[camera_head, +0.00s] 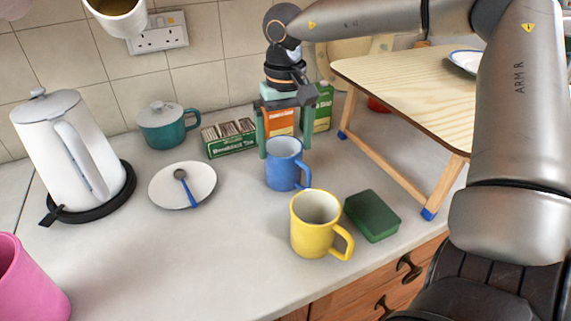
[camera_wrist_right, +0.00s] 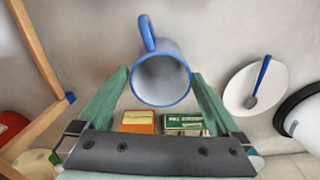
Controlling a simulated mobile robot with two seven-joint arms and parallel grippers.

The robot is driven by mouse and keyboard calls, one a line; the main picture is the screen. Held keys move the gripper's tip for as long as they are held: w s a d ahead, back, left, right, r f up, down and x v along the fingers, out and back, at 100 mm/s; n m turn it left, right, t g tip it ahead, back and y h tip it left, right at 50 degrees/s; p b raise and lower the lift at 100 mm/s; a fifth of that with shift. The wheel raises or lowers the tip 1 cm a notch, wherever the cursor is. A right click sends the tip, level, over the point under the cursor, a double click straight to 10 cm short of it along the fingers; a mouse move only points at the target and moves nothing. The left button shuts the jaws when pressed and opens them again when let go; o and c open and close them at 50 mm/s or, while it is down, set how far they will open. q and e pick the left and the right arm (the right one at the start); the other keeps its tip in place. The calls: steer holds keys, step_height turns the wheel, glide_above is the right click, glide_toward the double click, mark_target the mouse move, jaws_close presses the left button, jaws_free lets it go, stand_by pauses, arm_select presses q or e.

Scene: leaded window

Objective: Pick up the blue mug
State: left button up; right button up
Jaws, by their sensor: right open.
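The blue mug (camera_head: 284,165) stands upright on the grey counter, behind and a little left of the yellow mug. In the wrist view the blue mug (camera_wrist_right: 161,80) shows its open rim, with its handle pointing away from the gripper's palm. My right gripper (camera_head: 287,150) is open, its two green fingers reaching down at the mug's far side. In the wrist view the fingertips lie on either side of the mug's rim, with the left finger a little apart from it. Whether the right finger touches the mug I cannot tell. My left gripper is not in view.
A yellow mug (camera_head: 318,224) and a green sponge (camera_head: 372,215) stand in front. Tea boxes (camera_head: 230,138) are behind the gripper. A saucer with a spoon (camera_head: 183,185), a teal pot (camera_head: 168,125) and a white kettle (camera_head: 66,145) are left. A wooden stand (camera_head: 410,85) is right.

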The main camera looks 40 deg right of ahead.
mark_target(285, 162)
step_height(285, 162, down, 5)
steer(key=shift+f, duration=0.1)
steer(key=shift+c, duration=0.4)
steer(key=shift+w, duration=0.1)
steer(key=c, duration=1.3)
step_height(285, 162, up, 10)
steer(key=shift+a+r+p, duration=0.1)
steer(key=shift+p, duration=0.25)
